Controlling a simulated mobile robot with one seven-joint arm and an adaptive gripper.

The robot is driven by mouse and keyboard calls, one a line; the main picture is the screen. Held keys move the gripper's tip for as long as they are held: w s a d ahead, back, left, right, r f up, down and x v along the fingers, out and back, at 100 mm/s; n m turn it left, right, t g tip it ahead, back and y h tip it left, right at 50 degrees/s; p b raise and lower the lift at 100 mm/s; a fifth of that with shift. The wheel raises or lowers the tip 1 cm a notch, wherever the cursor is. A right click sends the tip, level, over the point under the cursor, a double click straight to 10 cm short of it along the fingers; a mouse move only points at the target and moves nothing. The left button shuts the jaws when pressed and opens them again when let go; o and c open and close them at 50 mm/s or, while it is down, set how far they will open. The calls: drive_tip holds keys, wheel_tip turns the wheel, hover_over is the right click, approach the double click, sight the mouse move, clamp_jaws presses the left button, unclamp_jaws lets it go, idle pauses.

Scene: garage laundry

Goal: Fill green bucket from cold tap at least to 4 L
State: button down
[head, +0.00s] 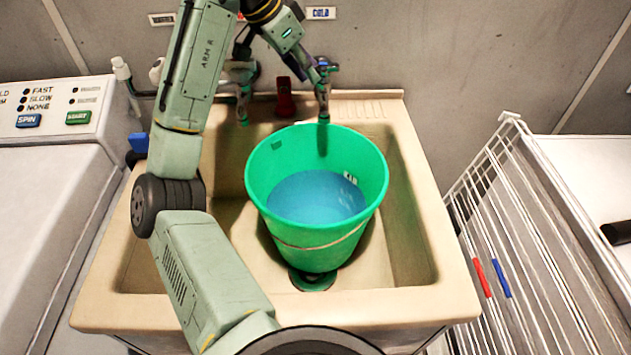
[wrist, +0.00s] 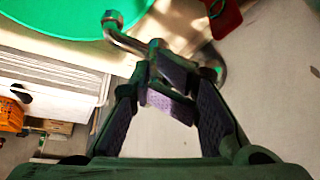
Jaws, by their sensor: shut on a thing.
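The green bucket (head: 312,240) stands upright in the sink under the cold tap (head: 323,103). Blue water (head: 315,198) lies in it, its far edge close to a small white mark (head: 350,178) on the inner wall; I cannot read the mark. I cannot make out a clear stream below the spout. My gripper (head: 318,68) is at the top of the cold tap, below the COLD label. In the wrist view my gripper (wrist: 168,112) is shut on the tap's handle (wrist: 172,72). The bucket's rim (wrist: 70,25) shows at upper left there.
The beige sink (head: 420,270) surrounds the bucket. A red object (head: 285,97) stands at the sink's back, left of the cold tap. A washing machine (head: 50,190) is at left. A white drying rack (head: 510,240) stands close on the right.

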drive_tip(key=r+p, duration=0.1)
drive_tip(key=w+r+p, duration=0.1)
drive_tip(key=r, duration=0.1)
drive_tip(key=shift+d, duration=0.15)
drive_tip(key=r, duration=0.2)
drive_tip(key=s+r, duration=0.1)
drive_tip(key=r, duration=0.1)
drive_tip(key=shift+d+p, duration=0.15)
drive_tip(key=shift+p, duration=0.15)
